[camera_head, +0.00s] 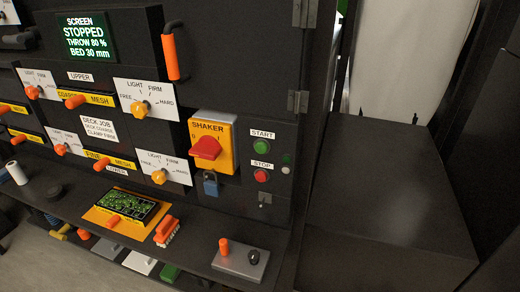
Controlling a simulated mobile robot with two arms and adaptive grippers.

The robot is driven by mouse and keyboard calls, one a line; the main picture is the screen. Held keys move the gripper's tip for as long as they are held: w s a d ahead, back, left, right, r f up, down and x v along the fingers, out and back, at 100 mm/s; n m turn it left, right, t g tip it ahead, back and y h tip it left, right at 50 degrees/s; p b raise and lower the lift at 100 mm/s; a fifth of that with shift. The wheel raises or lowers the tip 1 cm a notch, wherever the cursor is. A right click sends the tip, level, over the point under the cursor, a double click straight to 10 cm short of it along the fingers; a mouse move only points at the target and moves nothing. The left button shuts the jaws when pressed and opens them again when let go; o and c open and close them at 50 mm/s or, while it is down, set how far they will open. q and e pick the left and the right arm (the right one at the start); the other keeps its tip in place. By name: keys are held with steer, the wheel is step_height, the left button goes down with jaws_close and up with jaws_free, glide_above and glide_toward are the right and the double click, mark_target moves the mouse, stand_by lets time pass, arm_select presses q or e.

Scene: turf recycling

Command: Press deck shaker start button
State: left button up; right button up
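The green start button (261,146) sits on the dark panel under a white START label (262,134). The red stop button (261,176) is below it under a STOP label. To their left is the yellow SHAKER switch box (226,160) with a red rotary handle (206,148). A blue padlock (210,186) is below the handle; I cannot tell whether it is locked. The screen (86,38) reads STOPPED, THROW 80 %, BED 30 mm. Neither of my grippers is in view.
Light-to-firm dials (147,100) with yellow-orange knobs fill the panel's left. A shelf below holds an orange tray (103,221) with a green-speckled screen, a brush (166,232) and a grey plate (240,262). An orange handle (170,56) projects above. A dark box (385,175) stands right.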

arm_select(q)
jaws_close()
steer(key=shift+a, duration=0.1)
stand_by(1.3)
